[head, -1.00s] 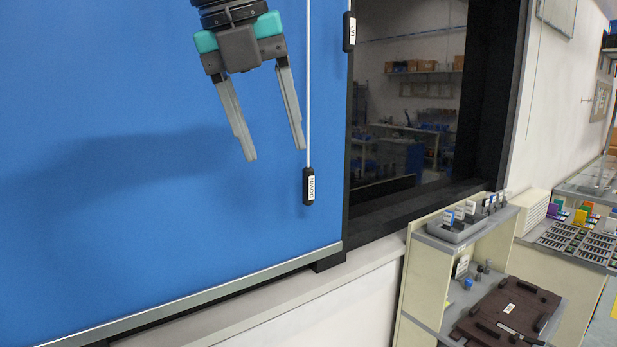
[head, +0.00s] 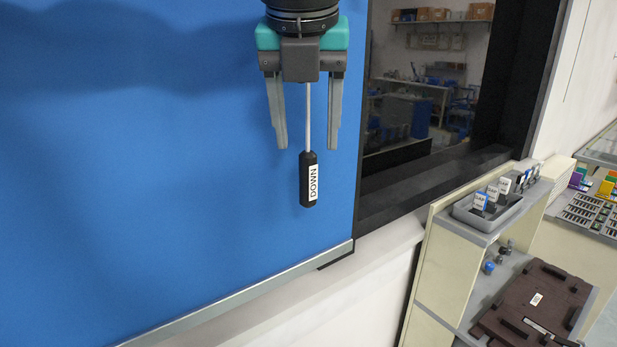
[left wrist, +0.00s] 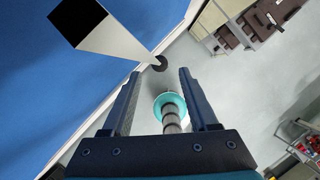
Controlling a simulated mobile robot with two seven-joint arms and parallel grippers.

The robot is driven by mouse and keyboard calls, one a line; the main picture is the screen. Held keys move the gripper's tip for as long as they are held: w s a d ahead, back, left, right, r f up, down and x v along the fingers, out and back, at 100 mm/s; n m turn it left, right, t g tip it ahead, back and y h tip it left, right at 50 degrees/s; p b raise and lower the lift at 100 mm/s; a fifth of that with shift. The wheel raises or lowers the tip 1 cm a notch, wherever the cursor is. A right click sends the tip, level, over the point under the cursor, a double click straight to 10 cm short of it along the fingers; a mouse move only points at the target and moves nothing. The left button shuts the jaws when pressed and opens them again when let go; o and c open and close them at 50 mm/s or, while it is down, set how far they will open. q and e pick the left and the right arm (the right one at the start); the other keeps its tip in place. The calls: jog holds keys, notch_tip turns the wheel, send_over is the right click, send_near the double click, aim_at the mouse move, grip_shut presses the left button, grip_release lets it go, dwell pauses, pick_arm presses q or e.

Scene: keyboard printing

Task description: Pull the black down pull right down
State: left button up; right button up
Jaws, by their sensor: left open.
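The down pull (head: 307,180) is a black handle with a white "DOWN" label, hanging upright on a white cord (head: 308,115) in front of the blue blind. My left gripper (head: 306,148) points down, open, its fingers either side of the cord in the head view. Its tips are about level with the handle's top; the handle hangs below them. In the left wrist view, the white cord (left wrist: 120,42) tapers to the dark round end of the pull (left wrist: 160,63), between the open fingertips (left wrist: 159,74). My right gripper is not in view.
The blue blind (head: 150,200) fills the left, with a grey bottom bar (head: 250,295) above the white sill. A dark window frame (head: 500,80) is to the right. A shelf unit (head: 445,270) with a grey tray and a brown board stands at lower right.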

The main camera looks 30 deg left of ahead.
aim_at(309, 178)
pick_arm(q)
jog(key=p+x, duration=0.1)
jog(key=x, duration=0.8)
grip_shut()
jog(key=shift+w, duration=0.1)
dwell(1.1)
